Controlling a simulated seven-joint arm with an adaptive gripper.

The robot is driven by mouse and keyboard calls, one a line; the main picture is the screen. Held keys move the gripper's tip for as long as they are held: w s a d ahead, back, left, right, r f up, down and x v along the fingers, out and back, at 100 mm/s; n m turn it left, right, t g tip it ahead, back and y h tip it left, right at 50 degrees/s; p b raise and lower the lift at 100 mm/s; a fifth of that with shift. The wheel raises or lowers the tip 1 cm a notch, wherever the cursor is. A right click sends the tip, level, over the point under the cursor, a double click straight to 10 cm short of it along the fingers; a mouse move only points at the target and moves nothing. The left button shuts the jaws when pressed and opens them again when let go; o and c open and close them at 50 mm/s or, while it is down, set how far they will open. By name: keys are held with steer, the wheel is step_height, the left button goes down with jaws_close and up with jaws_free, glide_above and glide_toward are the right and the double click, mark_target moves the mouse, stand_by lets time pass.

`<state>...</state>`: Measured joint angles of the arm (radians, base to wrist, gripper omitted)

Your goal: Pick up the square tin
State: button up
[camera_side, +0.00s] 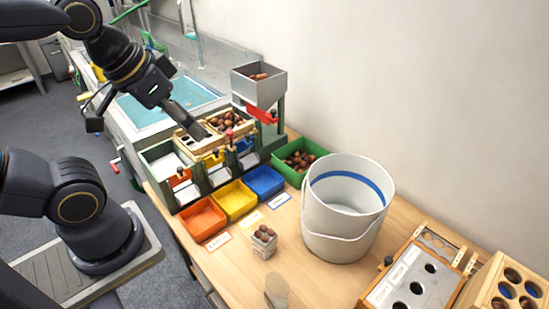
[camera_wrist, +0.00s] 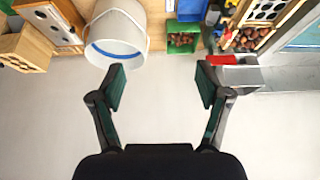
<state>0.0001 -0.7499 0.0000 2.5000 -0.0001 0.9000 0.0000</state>
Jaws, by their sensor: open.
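A grey square open-topped tin (camera_side: 259,86) with a few chestnuts in it stands raised on the green frame at the back of the bench, by the wall. What looks like the same tin shows as a grey box at the right of the wrist view (camera_wrist: 242,77). My gripper (camera_side: 196,128) is left of the tin in the side view, over the sorting rack. In the wrist view my gripper (camera_wrist: 162,88) has its two fingers spread apart with nothing between them. The tin lies outside the fingers, to the right.
A tall white bucket (camera_side: 318,216) with a blue band stands on the bench. A green bin of chestnuts (camera_side: 281,166), orange (camera_side: 203,222), yellow (camera_side: 235,207) and blue (camera_side: 264,187) trays and a small chestnut-filled box (camera_side: 264,248) are nearby. Wooden hole-boards stand at right.

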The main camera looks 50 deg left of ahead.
stand_by(0.3)
steer(key=m+g, duration=0.5)
steer(key=m, duration=2.9)
glide_above(264, 236)
step_height(264, 236, down, 24)
steer(key=shift+g, duration=0.3)
step_height(264, 236, down, 10)
steer(key=shift+d+f, duration=0.1)
steer(key=shift+f, duration=3.25)
